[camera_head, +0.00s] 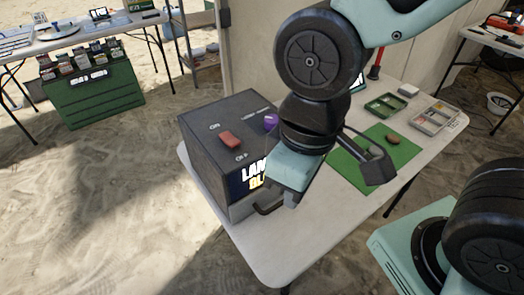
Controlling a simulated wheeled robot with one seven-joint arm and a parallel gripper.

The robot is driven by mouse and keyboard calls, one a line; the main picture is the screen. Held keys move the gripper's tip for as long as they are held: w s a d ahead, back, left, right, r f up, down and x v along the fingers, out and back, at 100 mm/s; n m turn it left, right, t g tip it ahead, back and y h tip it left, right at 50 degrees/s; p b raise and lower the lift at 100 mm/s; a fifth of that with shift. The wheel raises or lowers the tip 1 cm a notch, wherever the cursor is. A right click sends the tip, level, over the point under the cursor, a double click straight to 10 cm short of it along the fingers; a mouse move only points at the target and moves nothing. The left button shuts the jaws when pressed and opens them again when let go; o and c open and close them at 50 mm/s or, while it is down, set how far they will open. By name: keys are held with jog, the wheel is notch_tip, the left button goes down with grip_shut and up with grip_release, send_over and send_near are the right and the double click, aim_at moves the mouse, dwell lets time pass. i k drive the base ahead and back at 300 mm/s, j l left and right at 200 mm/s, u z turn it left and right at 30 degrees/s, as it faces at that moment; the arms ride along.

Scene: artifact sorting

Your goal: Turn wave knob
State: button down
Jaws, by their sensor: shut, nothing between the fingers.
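The dark box-shaped machine (205,115) stands on the white table's left end. A purple knob (270,122) sits on its top near the right edge, partly hidden by my arm, with a small label beside it that I cannot read. A red rocker switch (230,139) lies between the words ON and OFF. My gripper (291,190) is in front of the machine's right side, nearer the camera than the knob. It is shut and empty. Its fingertips are hard to make out, and I cannot tell whether it touches the machine.
On the white table (275,245), a green mat (401,152) holds stones. A green tray (385,105) and a grey sectioned tray (433,117) lie behind.

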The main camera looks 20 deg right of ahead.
aim_at(271, 120)
jog(key=k+j, duration=0.1)
jog(key=k, duration=0.35)
jog(key=k+j, duration=0.1)
jog(key=k, duration=0.3)
